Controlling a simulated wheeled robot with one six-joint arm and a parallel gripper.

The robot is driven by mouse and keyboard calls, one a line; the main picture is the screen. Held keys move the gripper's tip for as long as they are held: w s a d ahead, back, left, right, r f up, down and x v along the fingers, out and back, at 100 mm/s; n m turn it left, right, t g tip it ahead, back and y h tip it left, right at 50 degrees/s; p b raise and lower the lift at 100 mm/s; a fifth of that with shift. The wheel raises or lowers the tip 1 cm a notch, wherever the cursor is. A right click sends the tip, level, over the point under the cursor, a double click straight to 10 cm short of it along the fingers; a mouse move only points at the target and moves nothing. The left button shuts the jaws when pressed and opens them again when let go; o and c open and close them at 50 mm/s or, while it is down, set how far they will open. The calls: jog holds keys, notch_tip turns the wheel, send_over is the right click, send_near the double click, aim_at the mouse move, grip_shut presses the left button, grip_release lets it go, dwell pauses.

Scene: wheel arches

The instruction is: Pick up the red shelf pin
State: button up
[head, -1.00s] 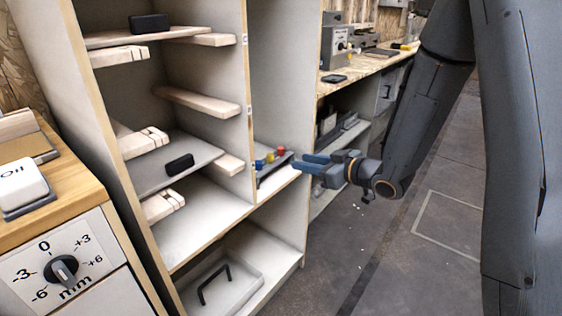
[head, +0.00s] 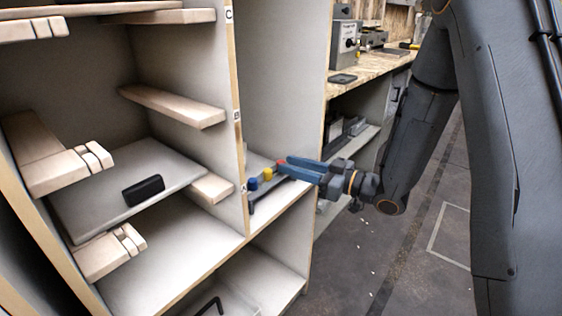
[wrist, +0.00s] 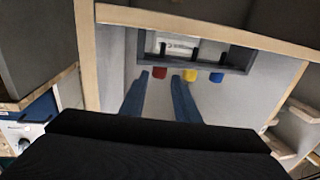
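The red shelf pin (wrist: 159,72) stands in a dark rack (wrist: 240,62) inside the cabinet bay. In the head view the red pin (head: 280,163) is partly covered by my fingers. A yellow pin (wrist: 190,75) and a blue pin (wrist: 216,78) stand to its right in the wrist view. My gripper (wrist: 160,77) is open and empty, its two blue fingertips to either side of the red pin and very near it. I cannot tell whether the fingertips are level with the pin. My gripper also shows in the head view (head: 284,167).
An upright cabinet panel (head: 237,110) stands just left of the rack in the head view. A grey shelf (head: 100,205) holds a black block (head: 143,190). A workbench (head: 365,70) stands behind. Open floor (head: 385,240) lies below and right of my gripper.

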jog(key=shift+w+a, duration=0.25)
jog(key=shift+w, duration=0.2)
jog(key=b+x, duration=0.1)
jog(key=x, duration=0.6)
jog(key=shift+a+b, duration=0.15)
jog(key=shift+b, duration=0.25)
jog(key=shift+s, duration=0.1)
grip_shut()
